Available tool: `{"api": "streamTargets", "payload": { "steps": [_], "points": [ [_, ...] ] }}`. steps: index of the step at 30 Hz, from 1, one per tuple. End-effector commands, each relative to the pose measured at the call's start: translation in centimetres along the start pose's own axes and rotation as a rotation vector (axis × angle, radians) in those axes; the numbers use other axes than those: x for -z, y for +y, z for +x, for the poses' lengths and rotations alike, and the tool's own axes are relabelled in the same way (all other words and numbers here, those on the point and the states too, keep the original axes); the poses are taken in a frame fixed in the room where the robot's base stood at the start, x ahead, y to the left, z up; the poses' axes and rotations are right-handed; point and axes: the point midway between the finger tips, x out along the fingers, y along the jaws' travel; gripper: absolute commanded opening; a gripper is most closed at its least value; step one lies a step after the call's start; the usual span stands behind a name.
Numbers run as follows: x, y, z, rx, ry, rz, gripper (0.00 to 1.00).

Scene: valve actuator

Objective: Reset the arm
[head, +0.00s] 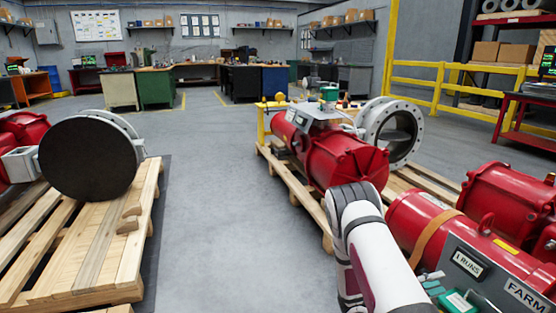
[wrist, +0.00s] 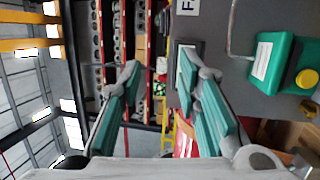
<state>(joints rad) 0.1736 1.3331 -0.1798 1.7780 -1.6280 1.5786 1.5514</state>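My gripper (wrist: 160,78) shows in the wrist view with its two teal-padded fingers spread apart and nothing between them. My arm (head: 375,240) rises from the bottom of the head view in white and grey, bent at a grey joint. In the head view, small teal pieces beside the near red actuator's panel may be my fingers, but I cannot tell. A green box with a white label and yellow knob (wrist: 285,62) sits on a dark grey panel to the right of my fingers in the wrist view.
The near red actuator (head: 425,225) carries a grey panel with lettered signs. Another red actuator with a flanged valve (head: 345,160) lies on a pallet beyond my arm. A left pallet (head: 85,255) bears a dark disc (head: 88,158). Grey floor between the pallets is clear.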

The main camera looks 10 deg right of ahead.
Motion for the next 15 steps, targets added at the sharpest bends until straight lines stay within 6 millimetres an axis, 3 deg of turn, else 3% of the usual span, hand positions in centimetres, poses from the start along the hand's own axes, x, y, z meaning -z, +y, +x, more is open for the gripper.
{"api": "streamTargets", "payload": {
  "steps": [1, 6, 15],
  "points": [
    [0.0, 2.5, 0.1, 0.015, -0.047, 0.006, 0.31],
    [-1.6, 9.1, -0.4, 0.089, -0.197, -0.008, 0.31],
    [-6.3, 18.6, -2.8, 0.308, -0.4, -0.032, 0.31]
  ]
}}
